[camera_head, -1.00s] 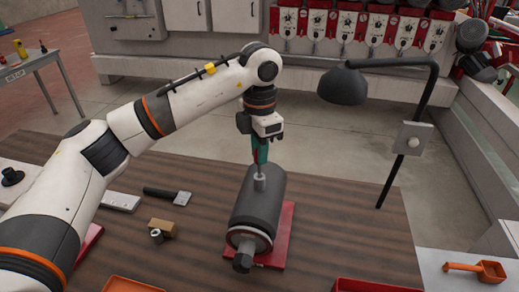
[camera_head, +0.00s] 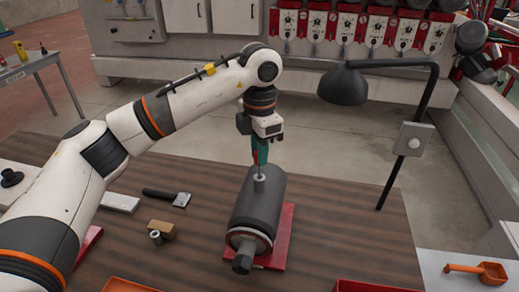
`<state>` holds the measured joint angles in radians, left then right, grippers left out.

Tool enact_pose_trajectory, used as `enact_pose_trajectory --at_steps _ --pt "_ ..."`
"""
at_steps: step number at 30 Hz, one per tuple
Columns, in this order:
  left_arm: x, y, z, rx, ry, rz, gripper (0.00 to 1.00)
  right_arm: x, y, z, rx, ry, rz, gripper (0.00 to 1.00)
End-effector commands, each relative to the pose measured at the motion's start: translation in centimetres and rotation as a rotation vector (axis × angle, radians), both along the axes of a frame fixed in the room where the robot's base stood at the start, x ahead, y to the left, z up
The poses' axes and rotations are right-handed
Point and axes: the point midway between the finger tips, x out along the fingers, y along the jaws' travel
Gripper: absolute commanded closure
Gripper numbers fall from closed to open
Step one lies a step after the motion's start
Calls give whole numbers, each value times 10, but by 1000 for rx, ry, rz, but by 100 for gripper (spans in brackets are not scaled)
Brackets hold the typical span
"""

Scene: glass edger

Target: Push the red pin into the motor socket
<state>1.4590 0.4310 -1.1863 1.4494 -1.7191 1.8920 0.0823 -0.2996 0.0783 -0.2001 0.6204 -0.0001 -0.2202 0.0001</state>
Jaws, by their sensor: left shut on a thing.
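The dark grey motor (camera_head: 258,212) lies on a red base plate (camera_head: 285,236) on the wooden table. A small light grey socket (camera_head: 259,184) stands up from the top of its far end. My left gripper (camera_head: 262,142) is above the motor and shut on a green and red pin (camera_head: 261,152). The pin is upright, with its thin lower end at the socket; I cannot tell how deep it sits. My right gripper is not in view.
A black lamp (camera_head: 343,86) on a bent post stands right of the motor. A scraper (camera_head: 167,197), a tan block (camera_head: 161,228) and a metal ring (camera_head: 155,237) lie to the left. A red tray (camera_head: 375,287) is at the front edge.

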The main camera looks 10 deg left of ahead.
Motion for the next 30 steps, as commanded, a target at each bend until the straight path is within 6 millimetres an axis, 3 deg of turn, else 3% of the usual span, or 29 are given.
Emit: enact_pose_trajectory --at_steps 30 --pt "0 0 -26 0 0 0 100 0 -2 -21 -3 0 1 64"
